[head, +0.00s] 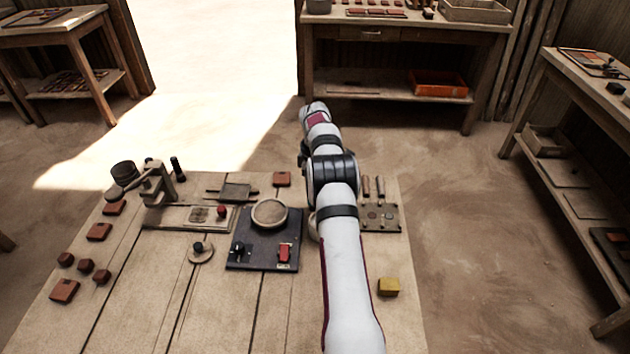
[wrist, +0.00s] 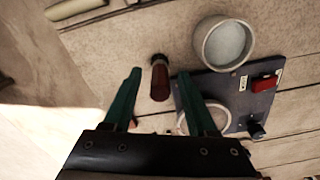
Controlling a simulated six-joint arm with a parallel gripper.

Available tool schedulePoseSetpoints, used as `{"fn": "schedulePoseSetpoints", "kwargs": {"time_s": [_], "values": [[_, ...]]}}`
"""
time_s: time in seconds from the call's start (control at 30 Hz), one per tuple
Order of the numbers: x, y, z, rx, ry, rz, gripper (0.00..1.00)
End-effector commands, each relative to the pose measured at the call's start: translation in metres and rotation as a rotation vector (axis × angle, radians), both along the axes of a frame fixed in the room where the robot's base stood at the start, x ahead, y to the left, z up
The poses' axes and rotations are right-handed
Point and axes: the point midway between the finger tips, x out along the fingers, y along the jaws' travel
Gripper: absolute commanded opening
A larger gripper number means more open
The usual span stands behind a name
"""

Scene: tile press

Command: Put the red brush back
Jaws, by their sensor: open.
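In the wrist view, a short dark-red cylinder with a darker end, which looks like the red brush (wrist: 160,82), shows between my fingers. My gripper (wrist: 159,73) is open, with one green finger on each side of it. I cannot tell how far above it the fingers are, and I see no grip on it. In the head view my arm hides the brush and gripper. A rack (head: 380,222) with upright wooden handles stands right of my arm.
A pale bowl (wrist: 224,42) stands close to the brush, beside a dark panel (head: 262,240) with a red switch (head: 285,252). A round dish (head: 270,212) sits at the panel's back.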

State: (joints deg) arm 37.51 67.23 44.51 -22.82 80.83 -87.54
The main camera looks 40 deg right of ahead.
Motion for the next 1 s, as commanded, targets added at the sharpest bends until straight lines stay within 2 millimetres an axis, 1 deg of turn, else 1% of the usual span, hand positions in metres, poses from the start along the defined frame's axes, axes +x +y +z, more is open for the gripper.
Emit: {"fn": "schedulePoseSetpoints", "kwargs": {"time_s": [0.03,0.1,0.2,0.3,0.4,0.57,0.63,0.67,0.73,0.77,0.8,0.83,0.87,0.9,0.93,0.97,1.0], "values": [[0.001,-0.001,0.014,-0.004,-0.004,-0.001,0.58],[0.001,-0.001,0.035,-0.003,-0.005,0.000,0.58],[0.001,-0.001,0.063,-0.004,-0.004,0.000,0.58],[0.001,-0.001,0.085,-0.004,-0.003,0.000,0.58],[0.000,-0.001,0.098,-0.002,-0.002,0.000,0.58],[0.000,0.000,0.105,-0.001,0.000,0.000,0.58],[0.002,0.008,0.112,0.000,-0.003,-0.012,0.58],[0.003,0.017,0.120,0.003,-0.004,-0.027,0.58],[0.004,0.055,0.148,0.014,-0.009,-0.089,0.58],[0.000,0.077,0.163,0.022,-0.010,-0.129,0.58],[-0.008,0.112,0.183,0.033,-0.011,-0.188,0.58],[-0.018,0.140,0.197,0.043,-0.011,-0.238,0.58],[-0.031,0.167,0.208,0.052,-0.008,-0.290,0.58],[-0.054,0.204,0.221,0.066,-0.004,-0.361,0.58],[-0.074,0.230,0.228,0.076,0.001,-0.416,0.58],[-0.098,0.255,0.232,0.085,0.006,-0.473,0.58],[-0.131,0.285,0.233,0.097,0.016,-0.548,0.58]]}}
